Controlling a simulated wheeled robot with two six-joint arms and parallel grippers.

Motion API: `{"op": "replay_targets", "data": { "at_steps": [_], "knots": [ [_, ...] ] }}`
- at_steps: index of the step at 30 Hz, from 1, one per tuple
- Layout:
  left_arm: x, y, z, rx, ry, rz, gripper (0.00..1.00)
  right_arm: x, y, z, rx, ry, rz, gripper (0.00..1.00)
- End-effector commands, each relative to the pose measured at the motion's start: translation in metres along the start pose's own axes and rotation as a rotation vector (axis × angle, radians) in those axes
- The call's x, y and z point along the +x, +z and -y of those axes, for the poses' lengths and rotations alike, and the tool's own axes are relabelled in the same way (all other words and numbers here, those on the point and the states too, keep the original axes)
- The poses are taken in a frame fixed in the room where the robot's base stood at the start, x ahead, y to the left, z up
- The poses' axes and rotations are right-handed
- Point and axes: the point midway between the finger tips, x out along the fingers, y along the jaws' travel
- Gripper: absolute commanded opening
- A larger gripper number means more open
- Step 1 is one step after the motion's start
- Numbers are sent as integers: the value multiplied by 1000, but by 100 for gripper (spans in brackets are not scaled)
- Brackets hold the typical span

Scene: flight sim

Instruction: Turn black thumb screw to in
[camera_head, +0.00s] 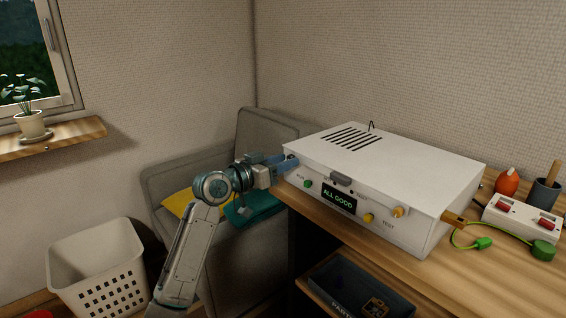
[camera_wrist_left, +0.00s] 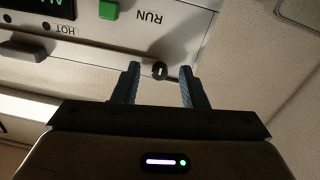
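The white box (camera_head: 390,170) stands on the wooden bench, with a lit "ALL GOOD" display (camera_head: 339,198) on its front. In the left wrist view, the small black thumb screw (camera_wrist_left: 160,71) sits at the edge of the front panel, by the RUN label and the green button (camera_wrist_left: 109,10). My left gripper (camera_head: 285,161) is at the box's left front corner. In the left wrist view its two fingers (camera_wrist_left: 160,78) are open, one on each side of the screw, with visible gaps to it. The screw's turn position cannot be told. My right gripper is not in view.
A switch panel with red switches (camera_head: 522,218), a green cable (camera_head: 470,242), an orange bulb-shaped thing (camera_head: 507,182) and a dark cup (camera_head: 544,194) are right of the box. A dark bin (camera_head: 345,285) sits below the bench. A grey chair (camera_head: 190,170) and white basket (camera_head: 98,265) are at left.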

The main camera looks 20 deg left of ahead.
Motion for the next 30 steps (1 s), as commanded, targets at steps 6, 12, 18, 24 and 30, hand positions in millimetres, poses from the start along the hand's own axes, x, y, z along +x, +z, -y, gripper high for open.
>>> {"op": "replay_targets", "data": {
  "at_steps": [6, 12, 18, 24, 30],
  "knots": [
    [-32, 2, 1, 6, -3, 4, 39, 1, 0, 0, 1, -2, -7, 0],
    [-68, 2, 1, 7, -3, 4, 39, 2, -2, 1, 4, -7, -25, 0],
    [-92, 2, 1, 4, -2, 4, 39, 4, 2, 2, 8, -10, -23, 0],
    [-103, 1, 0, 1, 0, 3, 39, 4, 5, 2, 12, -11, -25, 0],
    [-105, 1, 0, 1, 1, 2, 39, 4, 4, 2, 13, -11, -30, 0]
  ]
}}
